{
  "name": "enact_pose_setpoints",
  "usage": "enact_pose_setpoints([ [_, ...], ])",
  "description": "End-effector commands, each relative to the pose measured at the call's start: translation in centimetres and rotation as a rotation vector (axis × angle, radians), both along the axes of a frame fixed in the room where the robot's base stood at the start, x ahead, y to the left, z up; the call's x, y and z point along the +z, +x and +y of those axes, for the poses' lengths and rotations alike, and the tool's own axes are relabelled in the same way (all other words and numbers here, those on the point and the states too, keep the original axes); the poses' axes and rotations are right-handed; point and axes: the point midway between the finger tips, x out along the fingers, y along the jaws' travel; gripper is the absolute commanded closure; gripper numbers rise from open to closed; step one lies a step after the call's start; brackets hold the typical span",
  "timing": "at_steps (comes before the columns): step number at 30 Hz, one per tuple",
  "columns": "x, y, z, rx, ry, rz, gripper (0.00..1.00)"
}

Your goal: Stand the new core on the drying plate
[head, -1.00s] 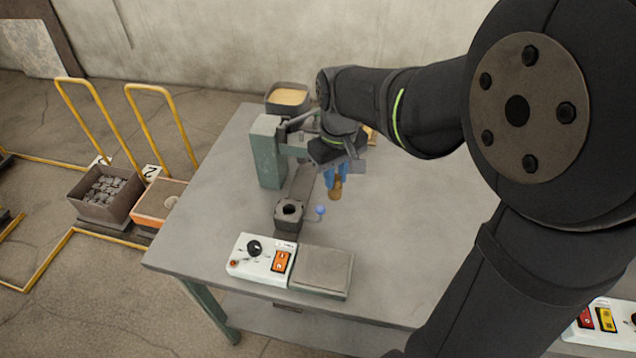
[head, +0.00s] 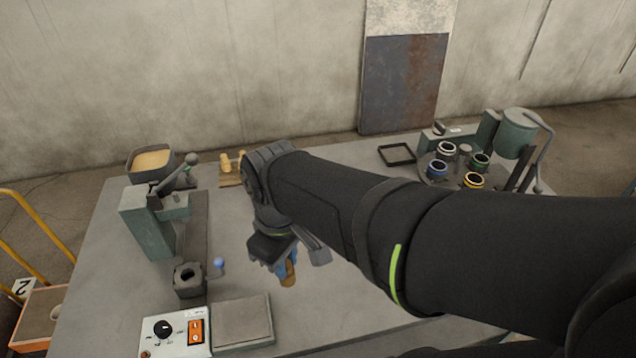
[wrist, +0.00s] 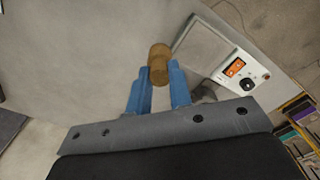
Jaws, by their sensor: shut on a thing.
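My gripper (head: 284,268) has blue fingers shut on a tan-brown core (head: 289,277) and holds it above the table. In the wrist view the core (wrist: 159,62) sticks out past the fingertips (wrist: 158,80). A flat grey square plate (head: 242,321), apparently the drying plate, lies beside a white control box at the front of the table. My gripper is behind it and to its right in the head view. The plate also shows in the wrist view (wrist: 197,42), close to the core in the picture. Nothing stands on it.
The control box (head: 176,332) has a knob and orange switch. A dark core box with a hole (head: 188,281) sits by the green press (head: 146,222). A sand bin (head: 150,162), a wooden board with tan pieces (head: 231,180) and a turntable with coloured rings (head: 455,170) stand farther back.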

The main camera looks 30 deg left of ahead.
Motion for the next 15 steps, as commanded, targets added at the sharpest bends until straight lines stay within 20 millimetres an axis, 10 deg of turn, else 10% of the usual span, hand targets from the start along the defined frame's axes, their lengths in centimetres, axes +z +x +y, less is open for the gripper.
enact_pose_setpoints([
  [15,-5.4,-6.8,5.8,0.007,-0.004,0.001,1.00],
])
